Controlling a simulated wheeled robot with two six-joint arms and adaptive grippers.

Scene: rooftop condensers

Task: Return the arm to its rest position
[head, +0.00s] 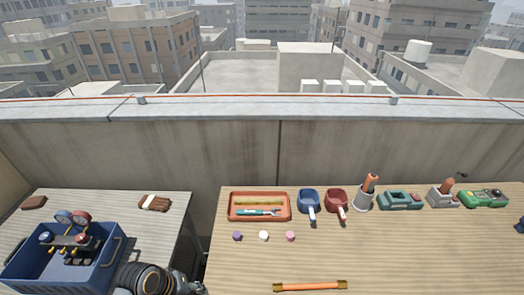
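My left arm (150,280) shows at the bottom edge, just right of the blue crate, as a dark cylinder with copper-coloured rings. Its end with the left gripper (192,287) is at the gap between the two tables and is partly cut off by the frame. I cannot see whether its fingers are open or shut, and I see nothing held there. My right gripper cannot be made out in this view.
A blue crate (40,270) holding a gauge set (70,237) stands on the left table. The right table carries an orange tray (262,219), blue cup (309,198), red cup (337,200), several tools behind, coloured caps and a copper pipe (310,286). Its middle is clear.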

